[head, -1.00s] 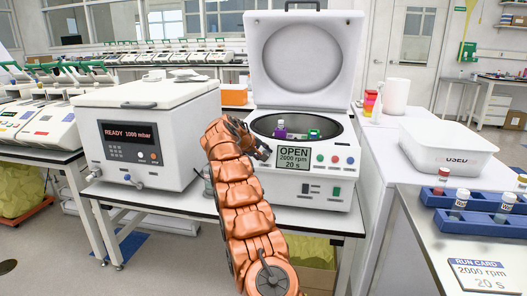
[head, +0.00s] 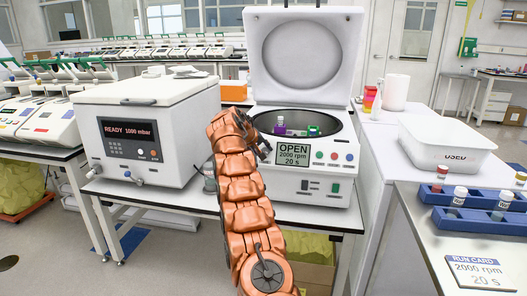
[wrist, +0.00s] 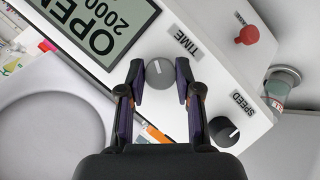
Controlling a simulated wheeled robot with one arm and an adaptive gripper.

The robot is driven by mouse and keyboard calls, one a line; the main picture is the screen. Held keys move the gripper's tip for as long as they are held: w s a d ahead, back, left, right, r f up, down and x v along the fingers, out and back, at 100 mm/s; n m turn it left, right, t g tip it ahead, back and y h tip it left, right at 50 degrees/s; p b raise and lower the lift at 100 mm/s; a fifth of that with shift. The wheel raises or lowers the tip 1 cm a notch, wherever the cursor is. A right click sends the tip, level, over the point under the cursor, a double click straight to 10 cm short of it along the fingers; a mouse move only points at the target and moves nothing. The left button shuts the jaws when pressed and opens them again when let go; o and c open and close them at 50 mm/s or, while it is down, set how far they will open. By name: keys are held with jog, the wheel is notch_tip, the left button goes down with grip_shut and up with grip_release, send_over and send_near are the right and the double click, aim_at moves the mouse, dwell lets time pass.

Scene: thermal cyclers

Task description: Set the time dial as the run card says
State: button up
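The white centrifuge (head: 340,190) stands on the bench with its lid (head: 303,50) raised. Its display (head: 293,154) reads OPEN, 2000 rpm, 20 s. The run card (head: 481,272) at the lower right reads 2000 rpm, 20 s. In the wrist view the grey time dial (wrist: 159,73) sits beside the TIME label, between the fingertips of my gripper (wrist: 160,78). The fingers are open with a narrow gap on each side of it. The black speed dial (wrist: 223,131) is just outside the right finger. In the head view my gripper (head: 264,150) is at the panel's left, hiding the dials.
A red knob (wrist: 249,35) is further along the panel in the wrist view. A purple item (head: 280,126) and a green item (head: 313,130) are in the bowl. A white vacuum unit (head: 150,140) stands left of my arm. A blue rack (head: 480,222) holds several vials at the right.

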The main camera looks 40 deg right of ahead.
jog(key=o, duration=0.5)
jog(key=shift+c, duration=0.2)
jog(key=shift+r, duration=0.1)
jog(key=v, duration=1.1)
jog(key=shift+a+r, duration=0.15)
jog(key=shift+a, duration=0.25)
jog(key=shift+s, duration=0.1)
